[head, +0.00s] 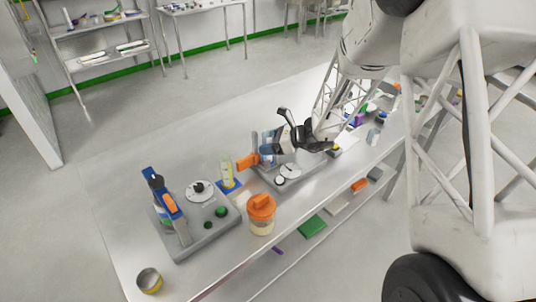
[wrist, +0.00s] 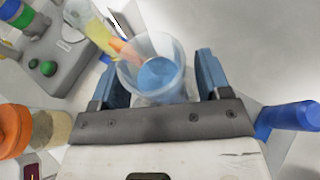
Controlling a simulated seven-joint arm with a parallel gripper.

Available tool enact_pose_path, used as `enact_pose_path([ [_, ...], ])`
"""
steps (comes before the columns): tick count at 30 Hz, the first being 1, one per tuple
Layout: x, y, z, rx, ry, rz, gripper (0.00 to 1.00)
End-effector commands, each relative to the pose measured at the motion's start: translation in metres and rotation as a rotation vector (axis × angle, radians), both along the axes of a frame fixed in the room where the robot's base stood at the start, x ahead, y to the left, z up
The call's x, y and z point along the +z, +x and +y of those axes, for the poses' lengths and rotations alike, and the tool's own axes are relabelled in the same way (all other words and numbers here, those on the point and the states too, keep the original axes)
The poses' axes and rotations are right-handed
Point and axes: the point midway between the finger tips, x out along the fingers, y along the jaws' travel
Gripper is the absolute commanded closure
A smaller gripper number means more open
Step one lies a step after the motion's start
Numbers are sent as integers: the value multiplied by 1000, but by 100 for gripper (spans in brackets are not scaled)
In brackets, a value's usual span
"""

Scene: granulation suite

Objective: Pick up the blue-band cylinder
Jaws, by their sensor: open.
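A clear, cup-like cylinder (wrist: 160,72) with blue showing inside its rim stands between my fingers in the wrist view. It best fits the blue-band cylinder, but a band around its side is not clearly visible. My gripper (wrist: 159,85) is open, with one blue finger on each side of it; I cannot tell if either touches. In the head view my gripper (head: 272,146) is at the far grey device, low over the bench, and it largely hides the cylinder there.
A yellow-filled clear cylinder (head: 227,172) stands on a blue mat close by. An orange-lidded jar (head: 261,212) is nearer the bench's front edge. A grey device (head: 205,235) with a blue post and a yellow-banded can (head: 149,281) are left. A blue handle (wrist: 288,117) flanks my gripper.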

Motion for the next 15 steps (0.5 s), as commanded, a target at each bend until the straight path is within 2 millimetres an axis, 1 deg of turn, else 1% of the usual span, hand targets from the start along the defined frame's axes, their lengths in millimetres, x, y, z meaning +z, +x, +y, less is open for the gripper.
enact_pose_path([
  [8, 0, 0, 0, 0, 0, 0, 30],
  [11, 0, 0, 0, 0, 0, 0, 42],
  [15, 0, 0, 0, 0, 0, 0, 63],
])
